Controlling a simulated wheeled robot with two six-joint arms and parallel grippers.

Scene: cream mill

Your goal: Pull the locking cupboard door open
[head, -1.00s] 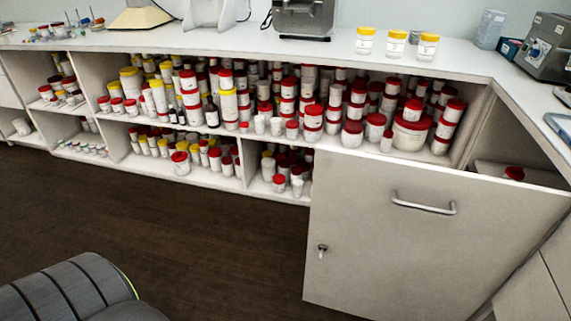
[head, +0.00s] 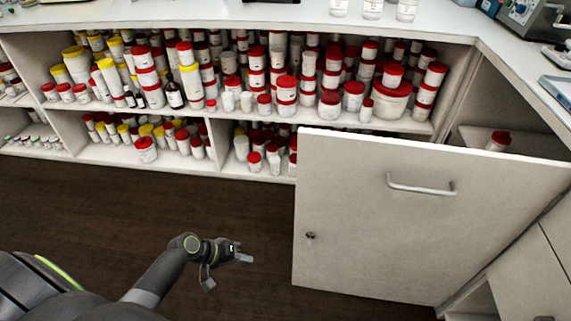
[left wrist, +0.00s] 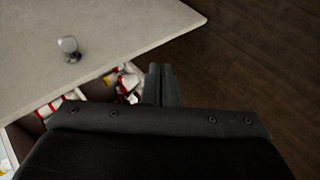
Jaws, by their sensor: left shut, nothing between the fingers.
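The cupboard door (head: 372,230) is a pale grey panel with a metal bar handle (head: 420,188) near its top and a small lock (head: 311,236) near its left edge. Its left edge stands out in front of the shelves, so the door looks swung partly open. My left gripper (head: 243,257) is shut and empty, left of the door's free edge and apart from it in the picture. In the left wrist view the shut fingers (left wrist: 160,84) point past the door's edge, with the lock knob (left wrist: 69,46) to their left. My right gripper is out of view.
Open shelves (head: 190,113) behind and left of the door hold many red- and yellow-lidded jars. The white worktop (head: 250,12) runs above, with devices at the right. A lone jar (head: 498,141) sits behind the door's top edge. The dark floor (head: 150,210) is clear.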

